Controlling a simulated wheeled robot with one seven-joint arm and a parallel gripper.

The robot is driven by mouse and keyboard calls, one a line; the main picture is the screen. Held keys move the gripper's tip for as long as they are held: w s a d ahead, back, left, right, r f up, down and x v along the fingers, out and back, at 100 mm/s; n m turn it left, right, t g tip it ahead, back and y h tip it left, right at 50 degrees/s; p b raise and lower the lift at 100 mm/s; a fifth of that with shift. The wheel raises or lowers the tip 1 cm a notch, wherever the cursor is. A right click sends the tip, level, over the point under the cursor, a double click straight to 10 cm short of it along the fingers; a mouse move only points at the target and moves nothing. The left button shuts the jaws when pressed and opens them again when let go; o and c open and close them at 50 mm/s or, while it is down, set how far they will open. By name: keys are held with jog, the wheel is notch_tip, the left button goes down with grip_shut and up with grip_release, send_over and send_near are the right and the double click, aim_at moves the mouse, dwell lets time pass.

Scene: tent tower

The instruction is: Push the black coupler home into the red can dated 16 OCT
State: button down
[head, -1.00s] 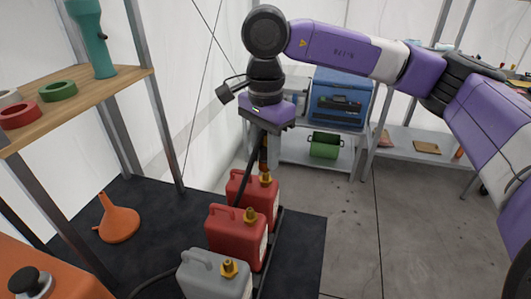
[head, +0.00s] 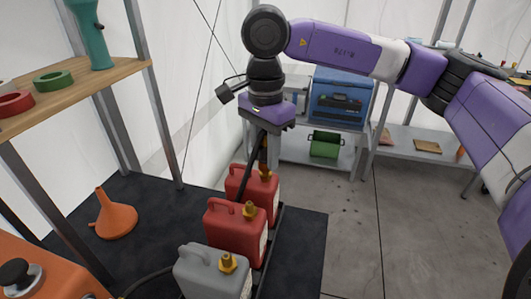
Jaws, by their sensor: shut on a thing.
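Two red cans stand in a row on the black mat, a far one (head: 245,188) and a nearer one (head: 233,230). Each has a brass fitting on top. Their labels face right and no date can be read, so I cannot tell which is 16 OCT. My gripper (head: 263,152) points down over the far can's fitting (head: 265,174), shut on the dark coupler, which is small and mostly hidden by the jaws. A black hose (head: 248,170) runs down from there past the cans. I cannot tell whether coupler and fitting touch.
A grey can (head: 205,268) with a brass fitting stands nearest in the row. A wooden shelf (head: 90,90) with tape rolls stands at left. Open floor (head: 350,230) is at right.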

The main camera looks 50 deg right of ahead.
aim_at(266, 134)
jog(key=shift+f+b, duration=0.85)
jog(key=c, duration=1)
grip_release()
jog(key=shift+r, duration=0.15)
notch_tip(266, 134, up, 8)
jog(key=shift+f, duration=0.2)
